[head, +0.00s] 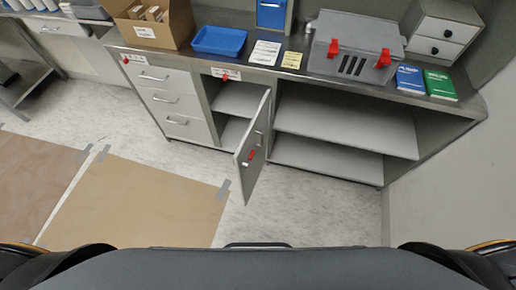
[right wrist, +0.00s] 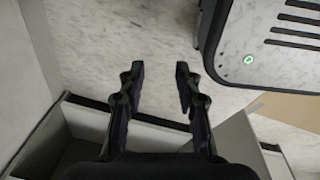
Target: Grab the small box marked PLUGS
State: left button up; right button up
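I cannot make out a box marked PLUGS in either view; the small lettering is too small to read. An open cardboard box (head: 156,27) on the counter at the upper left of the head view holds several small pale boxes (head: 146,13), and any print on them is unreadable. My right gripper (right wrist: 160,72) shows in the right wrist view, open and empty, with pale floor between its fingertips. It does not show in the head view. My left gripper is not in view.
A cabinet door (head: 252,147) stands swung open below the counter (head: 205,68). On the counter are a blue tray (head: 219,41), a grey case with red latches (head: 352,48), two books (head: 425,81) and a small drawer unit (head: 440,35). The open shelves (head: 345,123) look empty.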

aim_at(153, 14)
jog(key=i+j, duration=0.15)
jog(key=j, duration=0.2)
jog(key=i+j, duration=0.1)
jog(key=j, duration=0.25)
jog(key=i+j, duration=0.15)
jog(key=j, duration=0.2)
jog(key=i+j, duration=0.15)
jog(key=j, duration=0.2)
jog(key=i+j, duration=0.1)
jog(key=j, duration=0.25)
jog(key=i+j, duration=0.15)
jog(key=j, duration=0.2)
